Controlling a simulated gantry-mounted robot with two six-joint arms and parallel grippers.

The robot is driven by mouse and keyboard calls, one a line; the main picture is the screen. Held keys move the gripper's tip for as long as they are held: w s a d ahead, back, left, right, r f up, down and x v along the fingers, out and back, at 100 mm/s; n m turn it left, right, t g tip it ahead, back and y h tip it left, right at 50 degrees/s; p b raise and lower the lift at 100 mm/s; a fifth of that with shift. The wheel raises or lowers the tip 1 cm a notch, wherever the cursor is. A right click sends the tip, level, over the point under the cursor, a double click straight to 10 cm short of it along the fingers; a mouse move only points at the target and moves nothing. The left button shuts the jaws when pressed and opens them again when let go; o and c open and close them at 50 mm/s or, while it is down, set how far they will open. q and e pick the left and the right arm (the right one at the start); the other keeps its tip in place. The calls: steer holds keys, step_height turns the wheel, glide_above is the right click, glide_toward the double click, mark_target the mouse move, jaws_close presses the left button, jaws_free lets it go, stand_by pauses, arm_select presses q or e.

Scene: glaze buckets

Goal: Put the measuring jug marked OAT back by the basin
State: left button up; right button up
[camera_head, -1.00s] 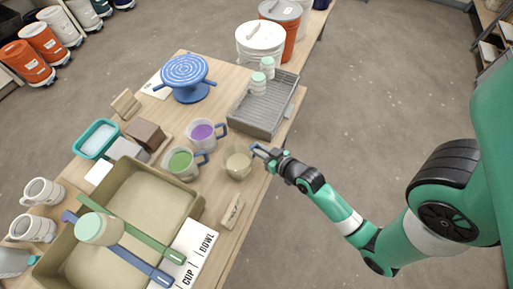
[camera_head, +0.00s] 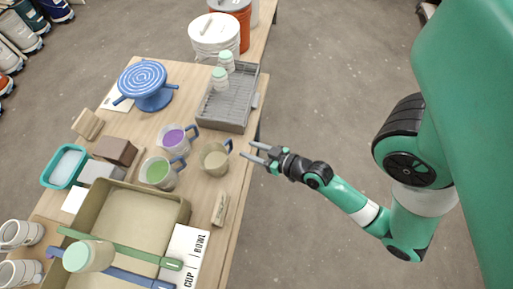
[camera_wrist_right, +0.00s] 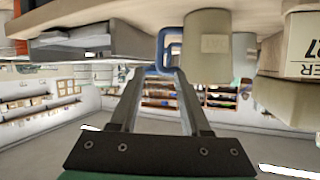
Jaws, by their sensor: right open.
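The tan measuring jug (camera_head: 213,160) with a blue handle stands upright on the table near its right edge, to the right of the olive basin (camera_head: 183,212). In the wrist view the jug (camera_wrist_right: 207,50) appears upside down with a faint mark that I cannot read clearly. My right gripper (camera_head: 247,150) is open and empty just off the table edge. Its fingertips point at the blue handle, with a small gap between. In the wrist view the handle lies ahead of the spread fingers (camera_wrist_right: 158,75). My left gripper is not in view.
Jugs with purple (camera_head: 173,138) and green (camera_head: 158,172) contents stand left of the tan jug. A grey tray (camera_head: 228,105) is behind. Green and blue bars cross the basin.

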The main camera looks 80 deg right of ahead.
steer(key=shift+v, duration=1.2)
steer(key=w+a+r+n+t+y, duration=0.1)
steer(key=w+r+n+t+y, duration=0.2)
steer(key=w+r, duration=0.95)
steer(key=w+a+r+n+t, duration=0.25)
steer(key=w+r+t, duration=0.5)
steer(key=r, duration=0.85)
steer(key=s+a+r+n+t+y, duration=0.1)
steer(key=a+r, duration=0.4)
steer(key=r, duration=1)
steer(key=s+a+r+n+t+y, duration=0.1)
steer(key=a+r+t+y, duration=0.3)
steer(key=r, duration=1)
steer(key=a, duration=0.2)
steer(key=shift+a+r, duration=0.35)
steer(key=shift+r, duration=0.05)
